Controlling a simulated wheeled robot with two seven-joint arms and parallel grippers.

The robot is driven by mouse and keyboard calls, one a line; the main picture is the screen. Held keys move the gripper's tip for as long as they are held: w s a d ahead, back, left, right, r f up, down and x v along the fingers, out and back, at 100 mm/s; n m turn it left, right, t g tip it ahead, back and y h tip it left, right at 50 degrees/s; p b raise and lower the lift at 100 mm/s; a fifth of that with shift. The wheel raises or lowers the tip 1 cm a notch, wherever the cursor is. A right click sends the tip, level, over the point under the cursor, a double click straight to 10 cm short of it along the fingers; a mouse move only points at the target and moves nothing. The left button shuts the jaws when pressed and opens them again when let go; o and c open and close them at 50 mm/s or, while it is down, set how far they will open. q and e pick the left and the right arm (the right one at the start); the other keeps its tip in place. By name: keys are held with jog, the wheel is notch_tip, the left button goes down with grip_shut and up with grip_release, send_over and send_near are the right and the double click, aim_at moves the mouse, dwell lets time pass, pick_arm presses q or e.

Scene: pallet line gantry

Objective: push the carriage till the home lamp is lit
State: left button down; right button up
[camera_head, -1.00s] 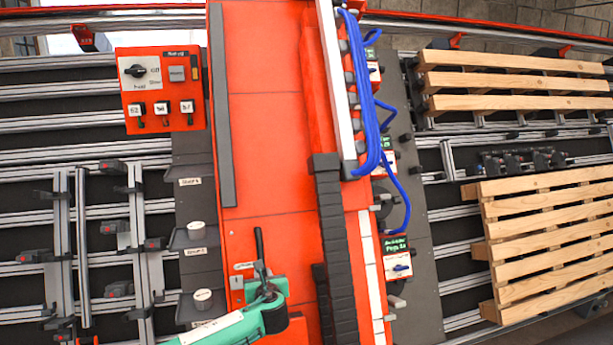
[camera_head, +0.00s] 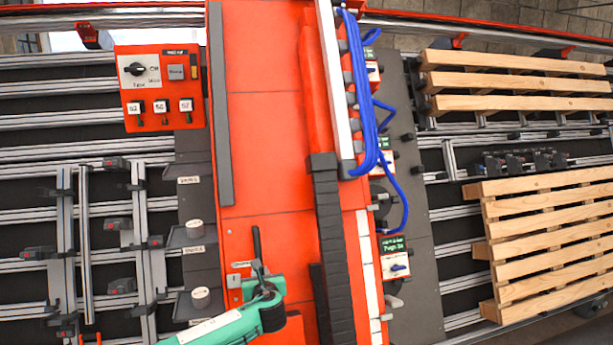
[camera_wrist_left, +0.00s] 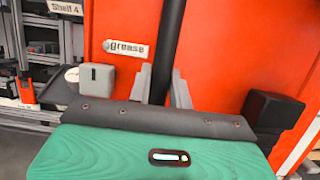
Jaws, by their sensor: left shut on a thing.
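The orange carriage (camera_head: 265,130) runs top to bottom through the middle of the head view. A dark upright handle (camera_head: 257,242) stands on its lower part. My left gripper (camera_head: 262,284) is at this handle. In the left wrist view the grey fingers (camera_wrist_left: 160,85) are on either side of the dark bar (camera_wrist_left: 168,40), shut on it. The bar stands in front of an orange face with a "grease" label (camera_wrist_left: 128,49). An orange control panel (camera_head: 160,90) has a dark knob, a grey square and several small switches. I cannot make out a lit home lamp. My right gripper is not in view.
Slatted wooden pallets (camera_head: 548,235) lie on rails at the right. Blue hoses (camera_head: 368,90) and a dark cable chain (camera_head: 328,220) run along the carriage's right side. A rail frame with clamps (camera_head: 65,230) is at the left. Small grey shelves (camera_head: 195,250) line the carriage's left side.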

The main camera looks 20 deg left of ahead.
aim_at(269, 264)
pick_arm(q)
jog(key=shift+w+d+r, duration=0.1)
jog(key=shift+w+d, duration=0.1)
jog(key=shift+d, duration=0.25)
jog(key=shift+w+d+r, duration=0.1)
jog(key=shift+w+d, duration=0.1)
jog(key=shift+d, duration=0.3)
jog(key=shift+w+d+f, duration=0.1)
jog(key=shift+w+d, duration=0.1)
jog(key=shift+w+d+f, duration=0.1)
jog(key=shift+w+d, duration=0.05)
jog(key=shift+w, duration=0.05)
jog(key=shift+a+f, duration=0.1)
jog(key=shift+a, duration=0.15)
dwell(0.4)
